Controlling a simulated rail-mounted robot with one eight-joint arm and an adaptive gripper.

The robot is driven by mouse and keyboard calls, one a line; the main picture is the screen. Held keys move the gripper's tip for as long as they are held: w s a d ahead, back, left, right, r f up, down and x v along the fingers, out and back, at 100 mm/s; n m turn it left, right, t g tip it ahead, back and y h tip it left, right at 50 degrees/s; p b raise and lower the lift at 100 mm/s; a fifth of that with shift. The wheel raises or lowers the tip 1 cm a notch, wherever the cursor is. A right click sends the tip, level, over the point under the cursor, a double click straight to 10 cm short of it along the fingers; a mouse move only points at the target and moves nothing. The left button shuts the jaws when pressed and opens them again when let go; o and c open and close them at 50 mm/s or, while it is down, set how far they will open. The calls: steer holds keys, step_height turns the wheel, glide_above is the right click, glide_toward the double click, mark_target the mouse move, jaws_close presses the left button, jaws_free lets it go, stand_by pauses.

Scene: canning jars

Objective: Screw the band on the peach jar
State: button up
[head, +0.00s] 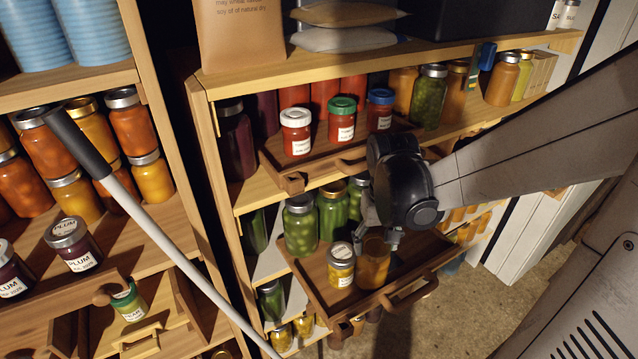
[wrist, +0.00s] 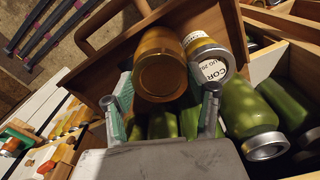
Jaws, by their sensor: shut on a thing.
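The peach jar (head: 372,268), amber and without a visible label, stands upright on a pulled-out wooden drawer tray (head: 312,283). It also shows in the wrist view (wrist: 161,45), its round top facing the camera. A brownish band (wrist: 160,96) rims that top; I cannot tell how far down it sits. My gripper (head: 379,237) is above the jar, fingers reaching down on both sides of its top. In the wrist view my gripper (wrist: 161,92) has a finger on each side, shut on the band. The fingers partly hide the jar's top in the head view.
A corn jar (head: 341,264) stands close on the left of the peach jar. Green jars (head: 300,222) stand close behind. An upper tray (head: 290,172) holds red jars above. The tray's front handle (head: 412,294) juts out; open floor (head: 440,325) lies to the right.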

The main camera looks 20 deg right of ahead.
steer(key=shift+m, duration=1.4)
steer(key=m+b, duration=0.1)
steer(key=m, duration=0.3)
steer(key=shift+m, duration=0.3)
steer(key=m, duration=0.4)
steer(key=shift+m, duration=0.3)
steer(key=shift+b, duration=0.3)
steer(key=shift+m, duration=0.5)
steer(key=shift+w+m, duration=0.1)
steer(key=shift+m, duration=1.6)
